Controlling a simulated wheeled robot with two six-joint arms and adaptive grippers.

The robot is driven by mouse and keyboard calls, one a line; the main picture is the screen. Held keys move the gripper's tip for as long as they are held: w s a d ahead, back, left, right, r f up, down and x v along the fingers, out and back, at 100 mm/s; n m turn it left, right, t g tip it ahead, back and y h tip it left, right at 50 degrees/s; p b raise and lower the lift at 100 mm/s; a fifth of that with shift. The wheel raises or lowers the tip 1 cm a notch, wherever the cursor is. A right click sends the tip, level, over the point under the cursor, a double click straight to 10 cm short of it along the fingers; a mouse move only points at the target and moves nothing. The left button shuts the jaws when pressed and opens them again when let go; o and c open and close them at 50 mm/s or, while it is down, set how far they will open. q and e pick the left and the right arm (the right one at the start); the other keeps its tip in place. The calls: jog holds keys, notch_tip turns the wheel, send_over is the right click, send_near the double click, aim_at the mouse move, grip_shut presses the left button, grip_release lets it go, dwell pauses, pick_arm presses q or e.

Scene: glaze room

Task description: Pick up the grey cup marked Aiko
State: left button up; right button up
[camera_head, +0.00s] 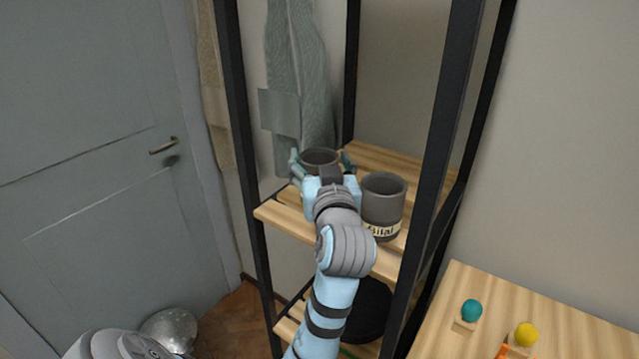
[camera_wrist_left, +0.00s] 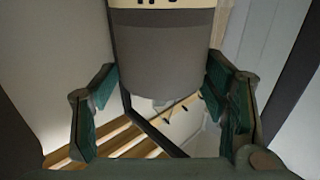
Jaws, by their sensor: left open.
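A grey cup (camera_head: 320,157) stands on the wooden shelf, partly hidden behind my left gripper. In the left wrist view the grey cup (camera_wrist_left: 165,60) is between the two open fingers, with gaps at both sides. Its pale label is cut off at the top edge, so I cannot read the name. My left gripper (camera_head: 321,166) is open, one finger on each side of this cup. A second grey cup (camera_head: 383,196), with a label that seems to read Bilal, stands just right of the gripper. My right gripper is not in view.
The shelf (camera_head: 279,219) has black uprights, one (camera_head: 437,130) close right of the second cup. A grey-green cloth (camera_head: 300,70) hangs behind. A wooden table (camera_head: 440,325) at lower right holds a teal ball (camera_head: 471,310) and a yellow ball (camera_head: 525,334). A grey door (camera_head: 90,130) is left.

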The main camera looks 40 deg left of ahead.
aim_at(317, 150)
pick_arm(q)
jog(key=x, duration=0.5)
jog(key=shift+a, duration=0.3)
jog(key=shift+d, duration=0.2)
jog(key=c, duration=0.8)
grip_shut()
